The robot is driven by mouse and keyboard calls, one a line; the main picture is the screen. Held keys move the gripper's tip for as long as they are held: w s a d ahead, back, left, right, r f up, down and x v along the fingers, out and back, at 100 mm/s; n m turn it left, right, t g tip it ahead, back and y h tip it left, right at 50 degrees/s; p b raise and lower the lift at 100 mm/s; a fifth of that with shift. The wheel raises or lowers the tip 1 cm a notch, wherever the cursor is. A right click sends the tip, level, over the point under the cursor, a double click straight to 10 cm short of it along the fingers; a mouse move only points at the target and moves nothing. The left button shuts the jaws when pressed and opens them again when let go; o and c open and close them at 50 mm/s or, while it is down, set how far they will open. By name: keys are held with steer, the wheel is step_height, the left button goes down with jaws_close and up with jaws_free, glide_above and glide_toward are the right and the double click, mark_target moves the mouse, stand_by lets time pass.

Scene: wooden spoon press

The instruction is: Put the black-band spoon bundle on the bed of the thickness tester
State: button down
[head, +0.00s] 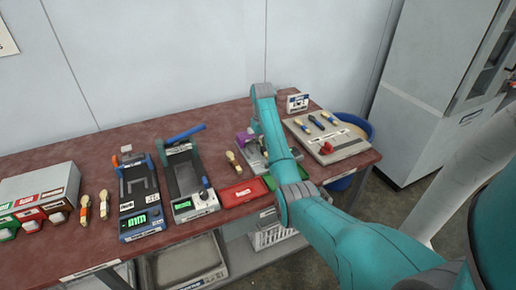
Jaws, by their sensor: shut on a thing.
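A blue device with a green screen reading what looks like "mm" (140,196) stands on the bench at left of centre; it looks like the thickness tester. Its dark bed (138,184) appears bare. My teal arm reaches from the lower right up over the bench and bends down near the grey device with a purple part (245,139). My gripper is hidden behind my arm, so what it holds does not show. I cannot pick out the black-band bundle; a light bundle (232,160) lies left of my arm, its band unclear.
A grey device with a blue lever (184,172) stands right of the tester. Two bundles (104,204) lie left of it, beside a bin box (38,190). A red tray (241,193) lies at the front edge. A board (345,145) holds several bundles at the right.

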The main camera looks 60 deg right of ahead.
steer(key=shift+f, duration=1)
steer(key=shift+f, duration=0.15)
steer(key=c, duration=1.2)
jaws_free()
steer(key=shift+o, duration=0.2)
